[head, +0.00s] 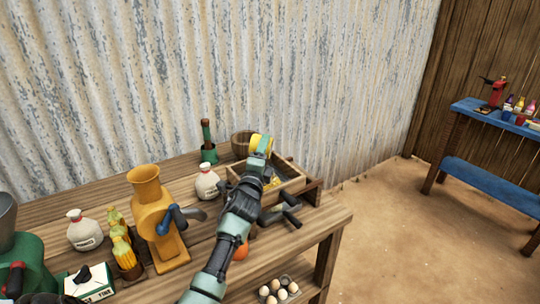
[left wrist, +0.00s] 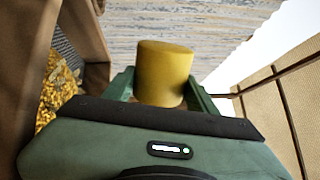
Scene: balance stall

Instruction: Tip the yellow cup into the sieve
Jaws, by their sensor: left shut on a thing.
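My left gripper (head: 262,150) is shut on the yellow cup (head: 257,141), at the far end of the wooden table. In the left wrist view the cup (left wrist: 164,72) sits between the two green fingers; its mouth is not clearly visible. In the head view the cup looks tilted, but I cannot tell how far. The wood-framed sieve (head: 293,184) lies below and beside the gripper, partly hidden by my arm. In the left wrist view, yellow grains (left wrist: 57,90) lie on its dark mesh at the left. My right gripper is out of view.
An orange ball (head: 241,251) is beside my arm.

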